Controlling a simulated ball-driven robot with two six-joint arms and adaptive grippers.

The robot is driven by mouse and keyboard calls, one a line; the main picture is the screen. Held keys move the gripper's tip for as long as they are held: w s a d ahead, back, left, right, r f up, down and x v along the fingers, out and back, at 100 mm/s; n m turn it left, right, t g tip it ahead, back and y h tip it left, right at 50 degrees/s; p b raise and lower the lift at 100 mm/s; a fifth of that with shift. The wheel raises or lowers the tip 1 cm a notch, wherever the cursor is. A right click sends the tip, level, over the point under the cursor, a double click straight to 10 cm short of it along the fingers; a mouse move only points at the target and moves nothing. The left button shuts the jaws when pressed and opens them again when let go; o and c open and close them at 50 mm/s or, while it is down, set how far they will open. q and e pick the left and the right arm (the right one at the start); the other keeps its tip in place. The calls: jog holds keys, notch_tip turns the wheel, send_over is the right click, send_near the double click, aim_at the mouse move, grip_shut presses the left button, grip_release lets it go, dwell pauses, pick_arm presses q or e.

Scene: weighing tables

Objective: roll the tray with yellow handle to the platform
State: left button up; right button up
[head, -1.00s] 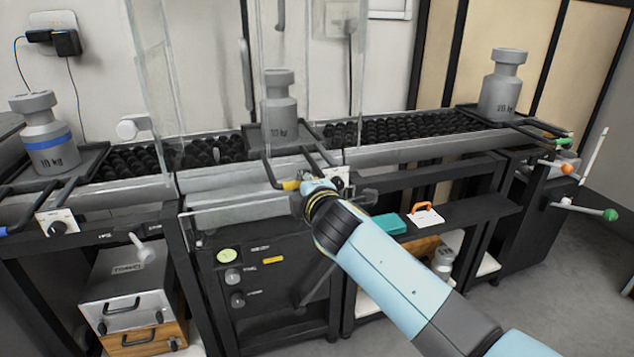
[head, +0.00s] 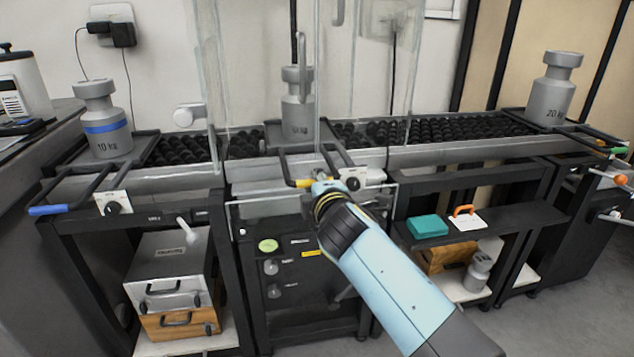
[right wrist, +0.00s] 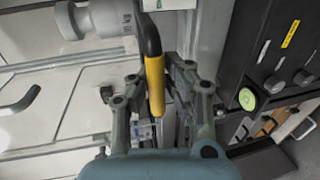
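The tray (head: 274,133) with the yellow handle (head: 303,183) sits on the middle of the roller track and carries a grey weight (head: 297,112). My right gripper (head: 322,183) is at this handle. In the right wrist view the yellow grip (right wrist: 155,85) lies between the fingers of my right gripper (right wrist: 156,88), which look closed around it. The tray stands behind or within clear glass panels (head: 208,80). I cannot make out the platform's surface under the tray and glass. My left gripper is out of view.
A blue-handled tray (head: 65,185) with a 10 kg weight (head: 103,120) stands left. A green-handled tray (head: 590,137) with a 20 kg weight (head: 553,90) stands right. Bare rollers (head: 415,130) lie between trays. Metal and wooden boxes (head: 170,265) sit below.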

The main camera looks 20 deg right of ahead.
jog(key=o, duration=0.4)
jog(key=shift+s, duration=0.15)
jog(key=shift+o, duration=0.5)
jog(key=shift+r, duration=0.1)
jog(key=v, duration=0.7)
jog(key=shift+s, duration=0.15)
